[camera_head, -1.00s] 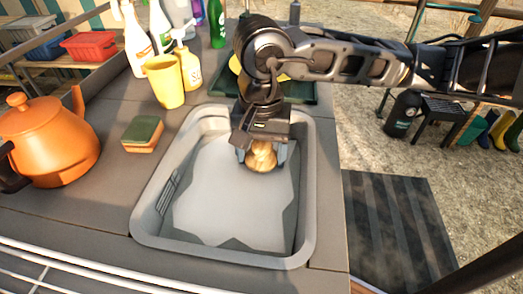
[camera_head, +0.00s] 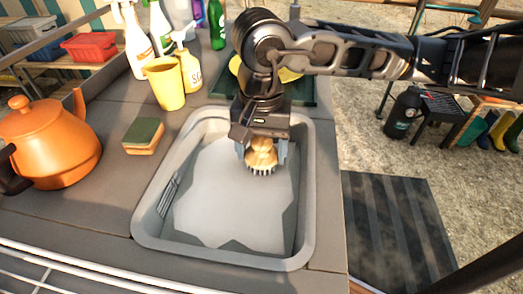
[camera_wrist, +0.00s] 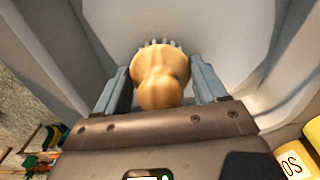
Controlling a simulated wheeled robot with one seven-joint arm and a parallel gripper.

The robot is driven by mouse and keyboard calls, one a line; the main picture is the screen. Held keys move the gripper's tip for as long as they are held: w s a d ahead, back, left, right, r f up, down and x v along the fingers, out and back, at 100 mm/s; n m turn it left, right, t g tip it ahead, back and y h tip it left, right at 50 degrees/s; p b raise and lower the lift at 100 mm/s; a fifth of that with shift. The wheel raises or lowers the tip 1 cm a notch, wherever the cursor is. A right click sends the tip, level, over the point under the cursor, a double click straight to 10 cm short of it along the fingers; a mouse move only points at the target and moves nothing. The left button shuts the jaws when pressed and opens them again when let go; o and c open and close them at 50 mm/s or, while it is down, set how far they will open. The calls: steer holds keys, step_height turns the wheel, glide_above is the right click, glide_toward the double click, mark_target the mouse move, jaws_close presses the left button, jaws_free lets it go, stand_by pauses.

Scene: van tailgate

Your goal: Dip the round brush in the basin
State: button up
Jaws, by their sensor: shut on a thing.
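In the wrist view the brush (camera_wrist: 160,75) sits between the two fingers of my gripper (camera_wrist: 160,88), with a few bristles showing beyond the wood. The bristles show whole in the head view, and I cannot tell how far they are above the basin floor.
A sponge (camera_head: 144,136) and an orange kettle (camera_head: 50,145) stand left of the basin. A yellow cup (camera_head: 165,84), a soap bottle (camera_head: 189,66) and spray bottles stand behind. A dark green tray (camera_head: 300,92) lies behind my gripper.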

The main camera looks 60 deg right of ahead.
mark_target(262, 139)
steer(key=shift+r+p, duration=1.45)
steer(key=shift+r, duration=4.05)
